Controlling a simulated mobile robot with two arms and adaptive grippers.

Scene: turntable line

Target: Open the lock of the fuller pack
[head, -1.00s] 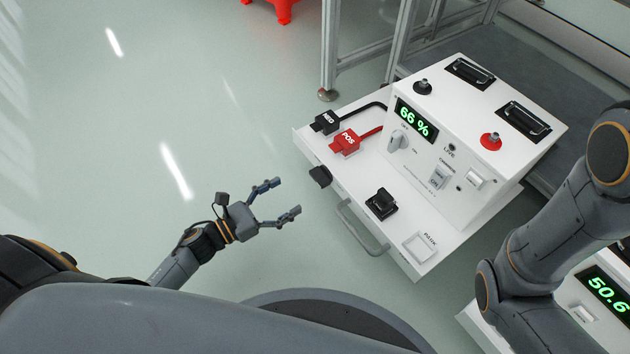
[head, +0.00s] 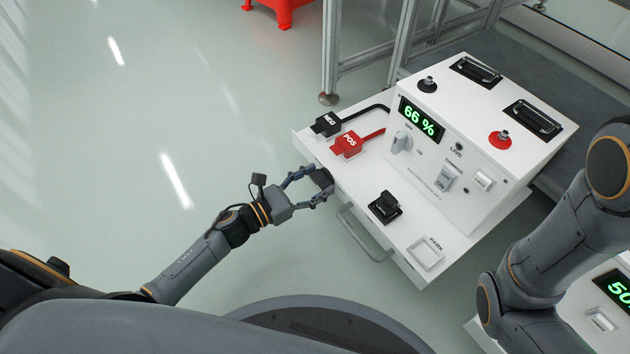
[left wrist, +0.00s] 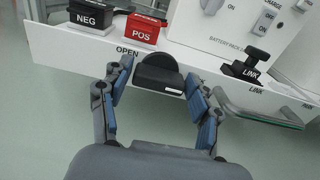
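The near white battery pack (head: 470,160) shows 66 % in green. A black lock knob (head: 322,179) sits on the front edge of its drawer-like tray, beside the word OPEN in the left wrist view, where the knob (left wrist: 160,74) is clear. My left gripper (head: 311,185) is open, with one finger on each side of the knob. In the left wrist view the gripper (left wrist: 162,88) shows narrow gaps to the knob, though contact on the right is hard to judge. My right arm crosses the right side; its gripper is out of view.
A second pack display (head: 618,288) at the lower right is cut off, showing 50. On the tray are NEG (head: 326,124) and POS (head: 349,144) plugs, a black LINK handle (head: 385,207) and a PARK socket (head: 428,253). A grey handle (head: 362,234) projects from the tray's front.

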